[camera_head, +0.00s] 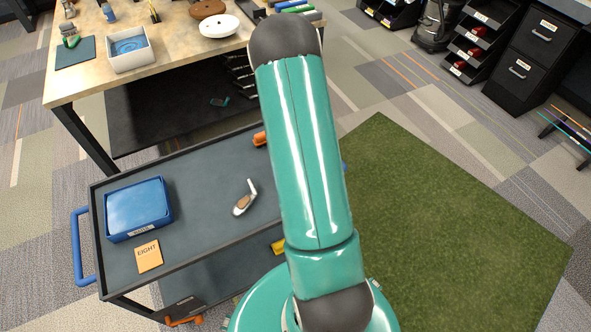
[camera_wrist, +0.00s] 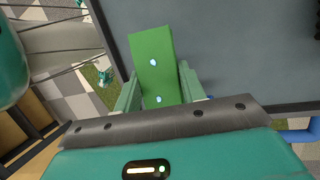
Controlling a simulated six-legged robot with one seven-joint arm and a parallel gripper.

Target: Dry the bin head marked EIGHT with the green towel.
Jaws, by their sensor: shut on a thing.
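A club head (camera_head: 244,199) with a brown-and-silver face and a short pale neck lies on the grey cart top. An orange card marked EIGHT (camera_head: 149,256) lies at the cart's front left, apart from the club head. I see no marking on the club head itself. In the wrist view, my gripper (camera_wrist: 158,92) is shut on the flat green towel (camera_wrist: 150,50), which sticks out beyond the fingers near a dark grey surface. Two bright spots show on the towel. In the head view, my arm hides the gripper and towel.
A blue bin (camera_head: 138,207) with a small unreadable label stands behind the card on the cart (camera_head: 205,225). An orange object (camera_head: 260,138) sits near the cart's back edge. A workbench behind holds a white basin (camera_head: 128,50) with blue inside. The cart's middle is mostly clear.

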